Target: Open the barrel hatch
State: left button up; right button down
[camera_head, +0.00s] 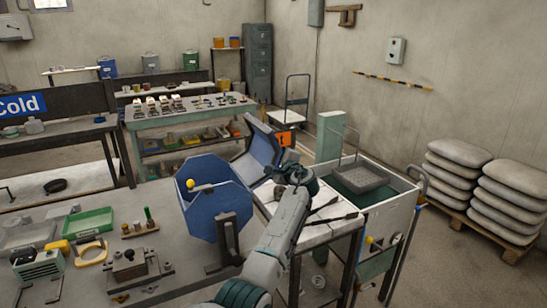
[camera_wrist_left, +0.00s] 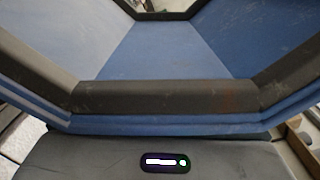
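The blue eight-sided barrel (camera_head: 222,178) stands on a dark support on the grey bench. A yellow ball knob (camera_head: 190,184) shows at its left side. I cannot make out clearly which part is the hatch. In the left wrist view a blue eight-sided shell with a dark rim (camera_wrist_left: 170,96) fills the frame at close range, with no fingers showing. My right gripper is not in view.
A blue-grey angled piece (camera_head: 262,147) with an orange label stands behind the hand. Dark long tools (camera_head: 335,218) lie on the white table top. A grey tray (camera_head: 358,178) sits to the right. A clamp block (camera_head: 128,264) and green tray (camera_head: 88,222) occupy the left bench.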

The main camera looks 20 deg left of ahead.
pick_arm(q)
jog(key=b+v, duration=0.3)
jog(key=v, duration=0.7)
jog(key=shift+s+d, duration=0.2)
